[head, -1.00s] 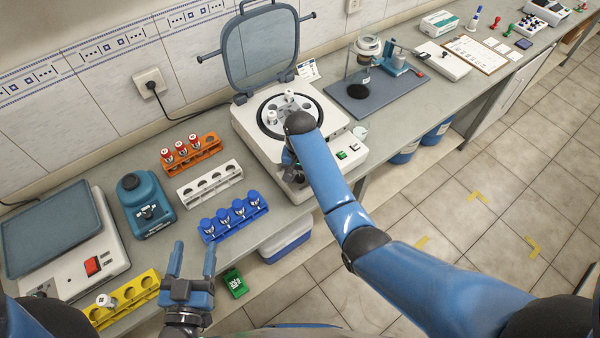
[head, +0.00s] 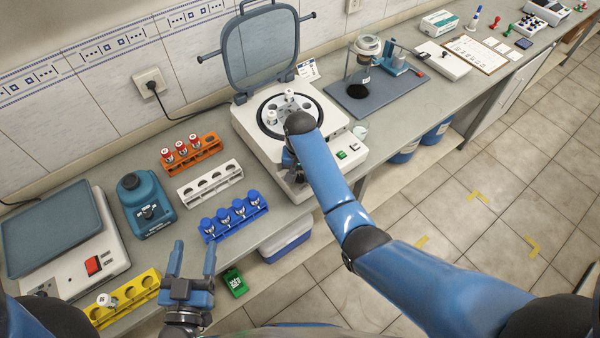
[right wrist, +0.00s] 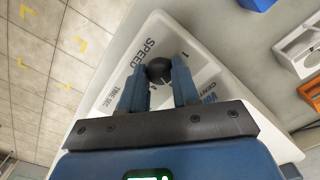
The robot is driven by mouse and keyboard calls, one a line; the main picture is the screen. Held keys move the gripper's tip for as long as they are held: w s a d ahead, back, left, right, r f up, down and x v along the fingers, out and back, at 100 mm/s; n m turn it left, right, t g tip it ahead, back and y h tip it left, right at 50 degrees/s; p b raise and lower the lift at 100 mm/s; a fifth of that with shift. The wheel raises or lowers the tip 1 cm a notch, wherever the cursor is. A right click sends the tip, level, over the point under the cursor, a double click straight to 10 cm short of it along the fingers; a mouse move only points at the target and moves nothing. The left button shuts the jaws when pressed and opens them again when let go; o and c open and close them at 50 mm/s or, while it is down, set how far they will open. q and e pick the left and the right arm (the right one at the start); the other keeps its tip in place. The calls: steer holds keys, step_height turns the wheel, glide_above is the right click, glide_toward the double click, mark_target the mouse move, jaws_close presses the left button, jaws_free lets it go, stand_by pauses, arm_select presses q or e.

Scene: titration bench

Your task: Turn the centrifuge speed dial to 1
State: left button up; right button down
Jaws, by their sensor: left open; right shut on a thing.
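The centrifuge (head: 340,118) stands on the bench with its lid (head: 262,50) raised and vials in its rotor. Its black speed dial (right wrist: 159,70) shows in the right wrist view beside the printed word SPEED, with a 1 and a 4 readable around it. My right gripper (right wrist: 158,82) has its fingers on either side of the dial and is shut on it. In the head view my right arm hides the dial and most of the gripper. Which number the dial points to I cannot tell. My left gripper (head: 191,262) is open and empty in front of the bench edge.
Blue (head: 236,221), white (head: 210,184), orange (head: 190,153) and yellow (head: 125,301) racks stand left of the centrifuge. A teal device (head: 145,205) and a white device with a grey top (head: 62,240) stand further left. Green (head: 341,155) and black switches sit on the centrifuge front.

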mark_target(300, 176)
steer(key=n+p, duration=0.1)
steer(key=n, duration=0.2)
steer(key=shift+r+n, duration=0.1)
steer(key=shift+n, duration=0.3)
steer(key=n+p, duration=0.1)
steer(key=n, duration=0.3)
steer(key=shift+p, duration=0.35)
steer(key=n+p, duration=0.1)
steer(key=n, duration=0.4)
steer(key=shift+w+n, duration=0.1)
steer(key=shift+n, duration=2.2)
steer(key=c, duration=0.8)
jaws_free()
step_height(300, 176, up, 11)
steer(key=shift+f+b, duration=0.2)
steer(key=shift+b, duration=0.65)
